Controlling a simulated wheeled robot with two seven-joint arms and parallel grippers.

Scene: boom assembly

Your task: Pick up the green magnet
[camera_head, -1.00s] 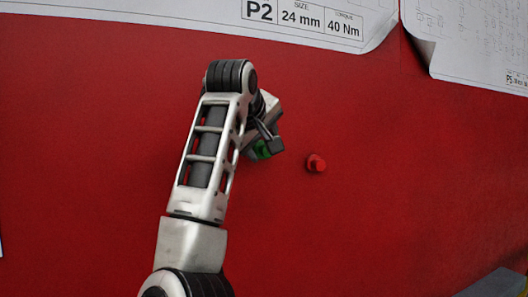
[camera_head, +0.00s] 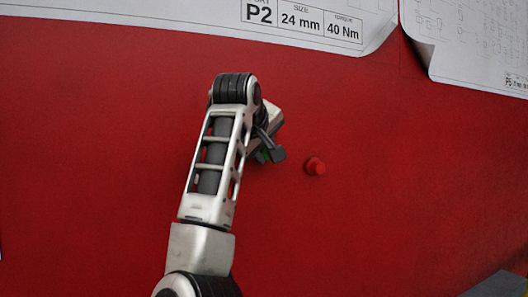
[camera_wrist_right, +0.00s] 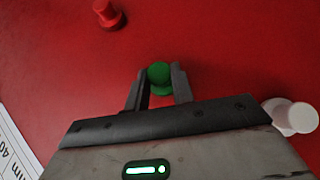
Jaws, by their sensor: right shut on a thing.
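The green magnet (camera_wrist_right: 160,74) shows between the fingertips of my right gripper (camera_wrist_right: 160,88) in the right wrist view. The fingers are shut on it, one on each side. In the head view my right gripper (camera_head: 270,155) is left of the red magnet, and only a small bit of the green magnet (camera_head: 263,157) shows past the fingers. I cannot tell how far it is above the red surface. My left gripper is not in view.
A red magnet (camera_head: 315,166) stands just right of the gripper; it also shows in the right wrist view (camera_wrist_right: 109,14). A white magnet (camera_wrist_right: 290,116) is at the right there. Paper sheets (camera_head: 300,18) lie along the far edge. The red surface (camera_head: 400,200) is otherwise largely clear.

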